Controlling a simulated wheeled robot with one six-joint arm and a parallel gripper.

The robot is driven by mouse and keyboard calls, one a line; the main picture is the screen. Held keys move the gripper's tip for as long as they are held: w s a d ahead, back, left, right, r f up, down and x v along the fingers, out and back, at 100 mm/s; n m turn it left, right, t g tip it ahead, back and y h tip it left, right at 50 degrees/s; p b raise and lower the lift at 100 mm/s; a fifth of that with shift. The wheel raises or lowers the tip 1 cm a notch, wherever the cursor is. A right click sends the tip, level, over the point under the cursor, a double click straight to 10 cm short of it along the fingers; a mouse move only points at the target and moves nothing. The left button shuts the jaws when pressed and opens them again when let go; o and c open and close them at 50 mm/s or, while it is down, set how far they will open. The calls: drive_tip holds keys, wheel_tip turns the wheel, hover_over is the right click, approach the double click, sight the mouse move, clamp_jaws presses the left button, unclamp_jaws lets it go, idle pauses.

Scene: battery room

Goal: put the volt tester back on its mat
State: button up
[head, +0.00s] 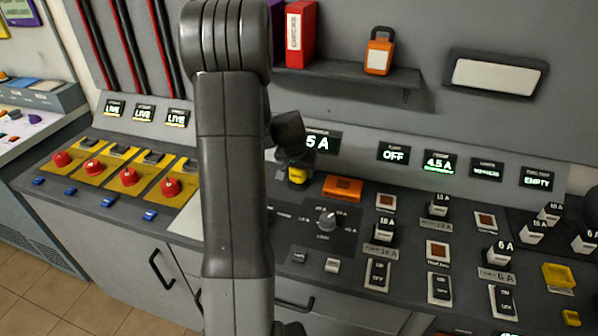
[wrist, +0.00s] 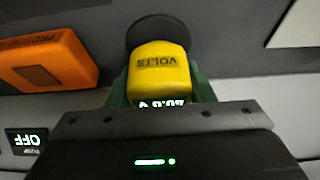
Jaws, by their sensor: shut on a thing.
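The volt tester (wrist: 160,72) is a yellow block marked VOLTS, with a small lit display at its lower edge in the wrist view. My gripper (wrist: 158,90) is shut on it, with a green finger at each side. In the head view the yellow tester (head: 297,175) shows below my dark wrist, just left of the orange box. A dark round disc (wrist: 155,24), possibly the mat, shows behind the tester in the wrist view and is partly hidden by it. I cannot tell whether the tester touches it.
An orange proving unit (head: 342,188) lies close to the right of the tester; it also shows in the wrist view (wrist: 50,58). A rotary knob (head: 326,219) and several switches and fuse blocks stand on the sloping panel. A shelf (head: 345,75) holds a red binder (head: 301,33) and an orange padlock (head: 379,54).

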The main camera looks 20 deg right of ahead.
drive_tip(key=shift+f, duration=0.3)
drive_tip(key=shift+f, duration=0.2)
drive_tip(key=o, duration=0.9)
drive_tip(key=shift+r, duration=0.15)
drive_tip(key=shift+r, duration=0.25)
drive_tip(key=v, duration=1.1)
drive_tip(key=shift+s+a+r, duration=0.15)
drive_tip(key=shift+a+r, duration=0.1)
